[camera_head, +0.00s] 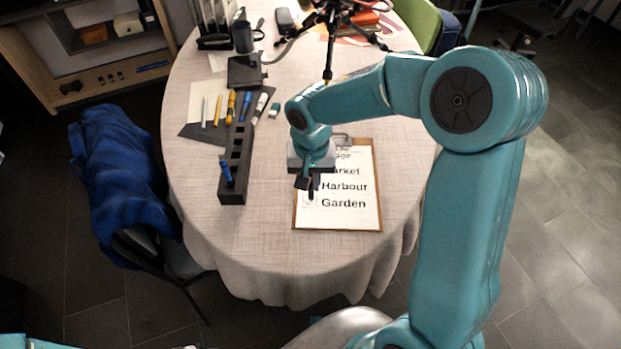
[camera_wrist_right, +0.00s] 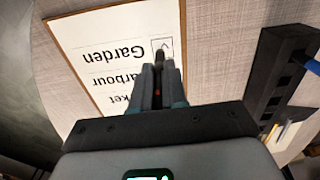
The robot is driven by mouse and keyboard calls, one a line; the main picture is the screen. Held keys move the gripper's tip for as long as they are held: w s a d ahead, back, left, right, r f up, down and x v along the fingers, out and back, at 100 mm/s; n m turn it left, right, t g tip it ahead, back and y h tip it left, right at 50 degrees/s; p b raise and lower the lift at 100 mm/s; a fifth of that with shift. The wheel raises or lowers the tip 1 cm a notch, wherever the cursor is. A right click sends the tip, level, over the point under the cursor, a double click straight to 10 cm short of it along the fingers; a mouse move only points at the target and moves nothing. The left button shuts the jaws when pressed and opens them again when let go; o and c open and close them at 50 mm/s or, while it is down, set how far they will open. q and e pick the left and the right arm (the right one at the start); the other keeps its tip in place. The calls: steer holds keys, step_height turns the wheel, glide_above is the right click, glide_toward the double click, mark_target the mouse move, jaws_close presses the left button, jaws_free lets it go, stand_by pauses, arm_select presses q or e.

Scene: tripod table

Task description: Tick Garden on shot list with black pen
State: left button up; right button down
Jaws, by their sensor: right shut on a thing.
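The shot list (camera_head: 358,218) is a white sheet on a brown clipboard near the front of the table. Its lower rows read Harbour and Garden; the upper rows are partly hidden by my right arm. My right gripper (camera_head: 308,185) is over the left side of the sheet, shut on the black pen (camera_wrist_right: 159,62), which points down. In the right wrist view the sheet (camera_wrist_right: 105,35) is upside down. The pen's end is at the Garden box (camera_wrist_right: 168,43), where a thin dark tick-like mark shows. Whether the tip touches the paper is unclear. My left gripper is out of view.
A black slotted pen holder (camera_head: 235,165) with a blue pen (camera_head: 227,174) stands left of the clipboard. Several pens and markers lie behind it on a grey sheet (camera_head: 199,132). A black tripod (camera_head: 330,40) stands at the back. A chair with a blue jacket (camera_head: 118,170) is at the left.

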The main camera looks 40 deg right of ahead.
steer(key=shift+s+d, duration=0.1)
steer(key=shift+d, duration=0.05)
steer(key=shift+r, duration=0.1)
stand_by(0.3)
step_height(320, 180, up, 7)
steer(key=p, duration=0.5)
stand_by(0.7)
